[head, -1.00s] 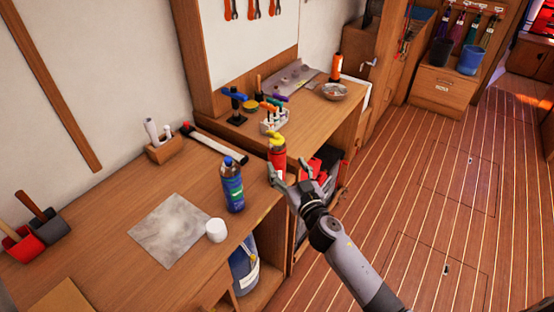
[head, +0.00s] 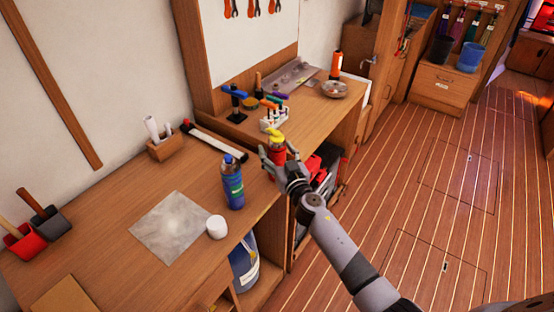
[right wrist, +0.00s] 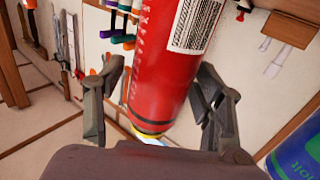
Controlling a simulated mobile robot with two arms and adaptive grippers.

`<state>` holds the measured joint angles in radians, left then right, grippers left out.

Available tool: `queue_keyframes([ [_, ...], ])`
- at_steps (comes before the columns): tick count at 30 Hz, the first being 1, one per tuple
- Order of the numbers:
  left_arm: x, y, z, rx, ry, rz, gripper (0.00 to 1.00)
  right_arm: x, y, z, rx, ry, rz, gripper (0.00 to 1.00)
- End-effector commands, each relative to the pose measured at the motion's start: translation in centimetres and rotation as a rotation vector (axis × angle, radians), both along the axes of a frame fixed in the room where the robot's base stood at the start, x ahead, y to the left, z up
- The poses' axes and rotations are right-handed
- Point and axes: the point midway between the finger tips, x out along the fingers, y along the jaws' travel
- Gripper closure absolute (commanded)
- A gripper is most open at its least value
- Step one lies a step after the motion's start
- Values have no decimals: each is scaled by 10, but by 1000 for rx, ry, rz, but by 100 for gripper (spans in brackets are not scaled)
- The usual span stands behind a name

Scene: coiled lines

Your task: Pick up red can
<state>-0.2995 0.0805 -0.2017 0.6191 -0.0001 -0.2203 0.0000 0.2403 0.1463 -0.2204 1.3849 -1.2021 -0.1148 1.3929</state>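The red can (head: 277,154) with a yellow top stands on the workbench near its right edge. My right gripper (head: 277,151) is at the can with one finger on each side of it and partly hides its lower part. In the right wrist view the red can (right wrist: 168,65) fills the space between the two spread fingers (right wrist: 160,78). Gaps show between the fingers and the can, so the gripper looks open around it. My left gripper is not in view.
A blue bottle (head: 232,183) stands close to the left of the gripper, with a white lid (head: 217,227) nearer. A rack of coloured-handled tools (head: 272,119) is behind the can. A grey sheet (head: 172,228) lies on the bench (head: 105,218).

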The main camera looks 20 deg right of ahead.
Motion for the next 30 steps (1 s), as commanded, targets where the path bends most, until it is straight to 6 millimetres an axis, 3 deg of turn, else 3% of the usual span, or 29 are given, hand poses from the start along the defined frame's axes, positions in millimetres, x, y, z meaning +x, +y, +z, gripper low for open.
queue_keyframes([
  [25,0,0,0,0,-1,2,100,0,0,0,-1,0,0,96],
  [30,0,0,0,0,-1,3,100,0,0,2,-1,-3,0,96],
])
